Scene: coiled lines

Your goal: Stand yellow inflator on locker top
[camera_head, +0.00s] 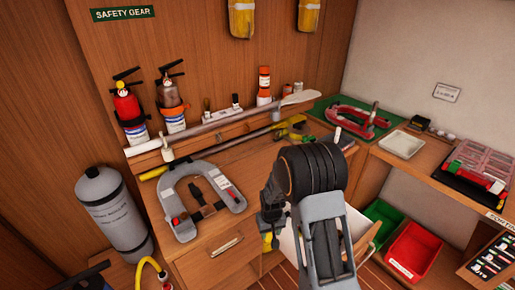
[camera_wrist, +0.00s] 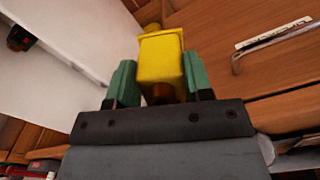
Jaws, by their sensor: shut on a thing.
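The yellow inflator (camera_wrist: 162,62) is clasped between the two green fingertips of my gripper (camera_wrist: 160,84) in the wrist view. It is a boxy yellow piece with a narrower yellow part beyond it. In the head view a small yellow part of it (camera_head: 267,242) shows beside my arm, below the front edge of the wooden locker top (camera_head: 245,168). The rest is hidden by my arm. The locker top carries a grey horseshoe-shaped vest (camera_head: 222,190) at its left and has bare wood right of it.
A drawer with a metal handle (camera_head: 226,245) is in the locker front, and an open drawer (camera_head: 364,243) stands beside my arm. Extinguishers (camera_head: 128,108) and a long pole (camera_head: 222,122) line the back. Red (camera_head: 415,250) and green bins sit low right.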

